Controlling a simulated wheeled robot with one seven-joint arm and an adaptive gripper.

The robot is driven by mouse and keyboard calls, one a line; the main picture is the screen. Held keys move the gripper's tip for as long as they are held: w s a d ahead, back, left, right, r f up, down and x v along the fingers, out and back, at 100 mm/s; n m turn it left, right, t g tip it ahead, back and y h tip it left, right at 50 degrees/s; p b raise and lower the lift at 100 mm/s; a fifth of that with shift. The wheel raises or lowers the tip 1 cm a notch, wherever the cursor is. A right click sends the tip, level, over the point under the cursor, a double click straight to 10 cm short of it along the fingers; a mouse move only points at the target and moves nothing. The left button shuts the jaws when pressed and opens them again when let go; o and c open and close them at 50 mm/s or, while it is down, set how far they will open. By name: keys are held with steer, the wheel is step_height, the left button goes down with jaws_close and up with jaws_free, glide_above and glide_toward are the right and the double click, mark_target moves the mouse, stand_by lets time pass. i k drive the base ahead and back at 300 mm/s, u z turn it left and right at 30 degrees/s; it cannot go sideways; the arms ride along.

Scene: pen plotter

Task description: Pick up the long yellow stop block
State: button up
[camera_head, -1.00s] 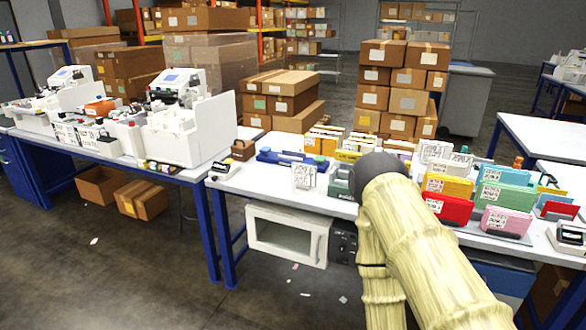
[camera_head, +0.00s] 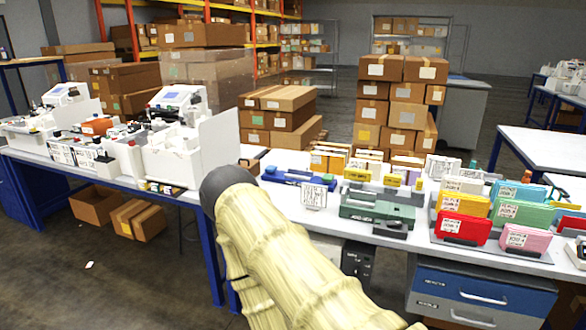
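A yellow block (camera_head: 357,174) stands behind the green device (camera_head: 378,207) on the white table; it looks the longer of two yellow blocks. A smaller yellow block (camera_head: 392,180) stands just to its right. I cannot tell for sure which is the long stop block. My arm, in a cream sleeve with a dark rounded end, crosses the lower middle of the view. My gripper does not show, so its state and any hold are hidden.
A blue device (camera_head: 297,177) lies left of the yellow blocks, with a white printed card (camera_head: 314,196) before it. Coloured folders, including a red one (camera_head: 463,227), stand in holders at right. White machines (camera_head: 185,140) fill the left table. Blue drawers (camera_head: 482,289) are below.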

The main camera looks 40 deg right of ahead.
mark_target(349, 173)
steer(key=u, duration=0.2)
steer(key=i, duration=1.2)
steer(key=z, duration=0.95)
steer(key=i, duration=0.7)
steer(key=z, duration=0.8)
